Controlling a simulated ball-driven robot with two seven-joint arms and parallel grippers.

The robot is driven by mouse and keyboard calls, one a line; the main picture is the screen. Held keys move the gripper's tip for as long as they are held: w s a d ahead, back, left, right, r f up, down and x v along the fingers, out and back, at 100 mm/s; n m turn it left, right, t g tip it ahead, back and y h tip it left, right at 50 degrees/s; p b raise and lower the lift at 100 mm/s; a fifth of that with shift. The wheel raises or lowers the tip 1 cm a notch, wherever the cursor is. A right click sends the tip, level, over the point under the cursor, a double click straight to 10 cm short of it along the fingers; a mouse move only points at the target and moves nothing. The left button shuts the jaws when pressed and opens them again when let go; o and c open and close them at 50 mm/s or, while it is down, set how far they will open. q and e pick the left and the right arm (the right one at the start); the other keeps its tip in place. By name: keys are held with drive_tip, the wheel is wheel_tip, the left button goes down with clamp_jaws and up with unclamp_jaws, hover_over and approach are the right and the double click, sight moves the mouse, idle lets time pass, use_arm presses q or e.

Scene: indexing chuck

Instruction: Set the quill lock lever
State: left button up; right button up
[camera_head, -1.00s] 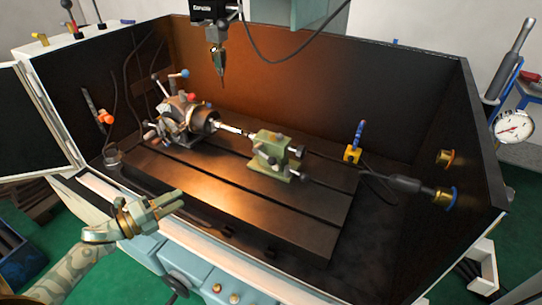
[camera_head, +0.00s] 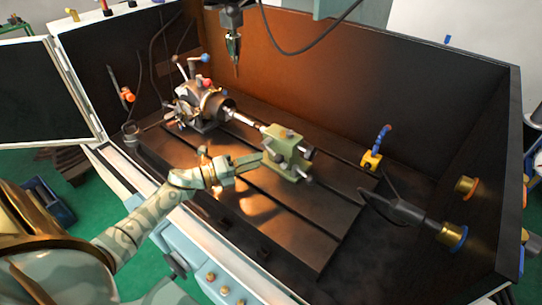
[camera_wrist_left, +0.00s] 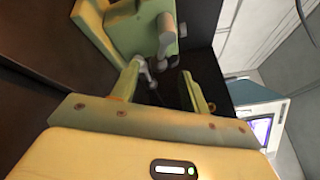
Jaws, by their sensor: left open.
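The green tailstock (camera_head: 278,160) stands on the slotted table, its quill pointing left to the indexing chuck (camera_head: 217,106). It fills the top left of the left wrist view (camera_wrist_left: 115,28). Several small knobs and handles show on its right side; I cannot tell which is the quill lock lever. My left gripper (camera_head: 257,161) is at the tailstock's near left side. In the left wrist view the left gripper (camera_wrist_left: 162,70) is open, and a small grey lever with a rounded end (camera_wrist_left: 148,78) shows between its fingers. Contact cannot be told. My right gripper is out of view.
The slotted table (camera_head: 240,205) is clear in front of the tailstock. A spindle tool (camera_head: 234,48) hangs above and behind the chuck. A blue-and-yellow fixture (camera_head: 373,158) and a dark cabled connector (camera_head: 400,210) are to the right. Dark enclosure walls stand behind and right.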

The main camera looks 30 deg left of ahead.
use_arm(q)
drive_tip(key=x, duration=0.5)
drive_tip(key=shift+w+d, duration=0.2)
drive_tip(key=shift+w, duration=0.1)
clamp_jaws()
drive_tip(key=shift+f, duration=0.1)
